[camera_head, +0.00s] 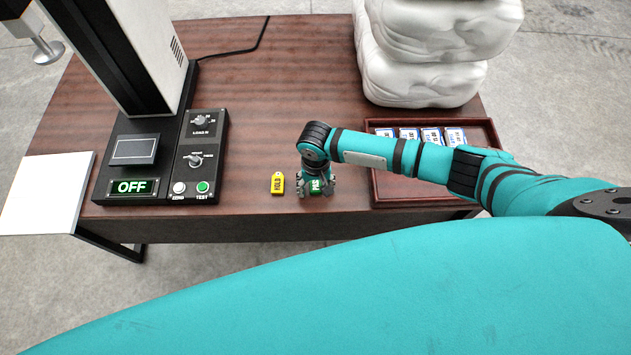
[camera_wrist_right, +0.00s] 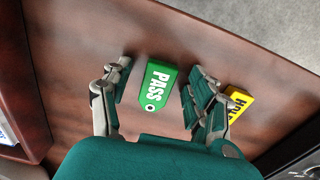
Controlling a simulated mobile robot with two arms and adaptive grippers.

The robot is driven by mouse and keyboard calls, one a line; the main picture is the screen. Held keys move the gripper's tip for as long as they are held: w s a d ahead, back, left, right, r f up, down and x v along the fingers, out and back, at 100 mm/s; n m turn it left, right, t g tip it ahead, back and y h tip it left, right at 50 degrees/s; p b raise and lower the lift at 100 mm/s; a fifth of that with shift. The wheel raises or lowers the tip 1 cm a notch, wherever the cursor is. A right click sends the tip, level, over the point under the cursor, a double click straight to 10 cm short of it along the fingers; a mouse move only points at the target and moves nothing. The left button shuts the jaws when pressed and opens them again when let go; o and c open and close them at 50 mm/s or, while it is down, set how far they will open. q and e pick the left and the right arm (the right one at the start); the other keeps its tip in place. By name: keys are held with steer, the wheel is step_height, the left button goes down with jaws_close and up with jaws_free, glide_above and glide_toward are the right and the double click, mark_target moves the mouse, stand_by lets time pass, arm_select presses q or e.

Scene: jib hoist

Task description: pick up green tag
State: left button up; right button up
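The green tag with "PASS" on it (camera_wrist_right: 158,84) lies on the brown table, between the spread fingers of my right gripper (camera_wrist_right: 153,95) in the right wrist view. Gaps show between the tag and the fingers on both sides, so the gripper is open around it. In the head view my right gripper (camera_head: 317,190) points down near the table's front edge, and part of the green tag (camera_head: 315,186) shows between its fingers. A yellow "HOLD" tag (camera_head: 277,183) lies just left of the gripper; it also shows in the right wrist view (camera_wrist_right: 238,103). My left gripper is out of view.
A brown tray (camera_head: 410,188) with several blue-white cards (camera_head: 431,136) stands to the right, partly under my right arm. A test device with an "OFF" display (camera_head: 132,187) stands at left. White stacked sacks (camera_head: 420,80) are at the back. The table middle (camera_head: 270,110) is clear.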

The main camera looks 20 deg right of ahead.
steer(key=c, duration=1)
steer(key=shift+r, duration=0.1)
